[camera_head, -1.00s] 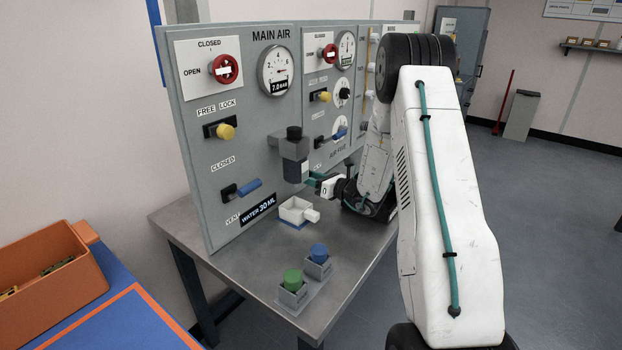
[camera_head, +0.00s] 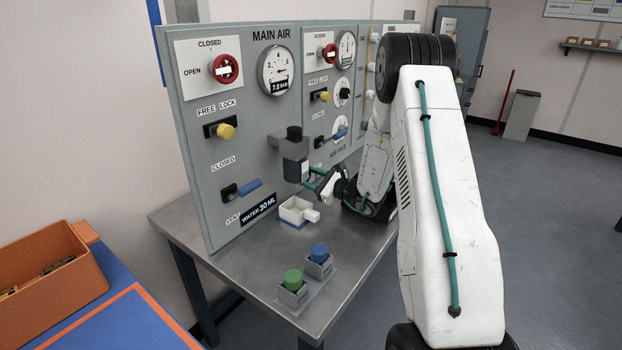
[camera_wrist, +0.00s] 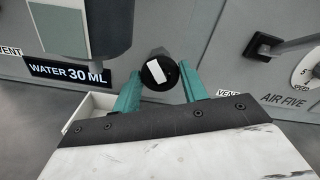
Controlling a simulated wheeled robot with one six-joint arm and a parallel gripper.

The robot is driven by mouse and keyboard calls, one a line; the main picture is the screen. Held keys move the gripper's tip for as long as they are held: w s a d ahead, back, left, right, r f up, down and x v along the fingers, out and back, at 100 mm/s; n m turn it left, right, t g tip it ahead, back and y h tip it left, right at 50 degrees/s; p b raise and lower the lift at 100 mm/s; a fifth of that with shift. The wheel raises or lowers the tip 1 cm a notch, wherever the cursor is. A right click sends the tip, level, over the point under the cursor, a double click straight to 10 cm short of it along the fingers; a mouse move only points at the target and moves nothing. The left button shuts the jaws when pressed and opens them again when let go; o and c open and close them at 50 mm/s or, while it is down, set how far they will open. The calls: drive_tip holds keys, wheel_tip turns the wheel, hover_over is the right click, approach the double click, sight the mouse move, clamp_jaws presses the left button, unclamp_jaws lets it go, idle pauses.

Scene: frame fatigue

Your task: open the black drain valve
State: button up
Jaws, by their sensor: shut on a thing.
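The black drain valve (camera_wrist: 160,72) is a round black knob with a white bar, close to upright, in the wrist view. My gripper (camera_wrist: 161,88) has one teal finger on each side of the knob and is shut on it. The filter bowl also shows at the top left of the wrist view (camera_wrist: 105,25).
A white drain cup (camera_head: 291,212) stands on the metal bench (camera_head: 225,260) below the filter. A sign reads WATER 30 ML (camera_head: 258,210). The gauge (camera_head: 274,71) reads 7.0 bar. Green (camera_head: 293,279) and blue (camera_head: 319,252) caps sit in holders at the bench front.

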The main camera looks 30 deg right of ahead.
drive_tip(key=n, duration=0.5)
drive_tip(key=shift+n, duration=0.4)
drive_tip(key=n, duration=0.4)
drive_tip(key=shift+n, duration=0.4)
drive_tip(key=shift+f+n, duration=0.1)
drive_tip(key=shift+n, duration=0.2)
drive_tip(key=o, duration=1)
drive_tip(key=shift+s, duration=0.1)
drive_tip(key=v, duration=0.7)
drive_tip(key=shift+s, duration=0.35)
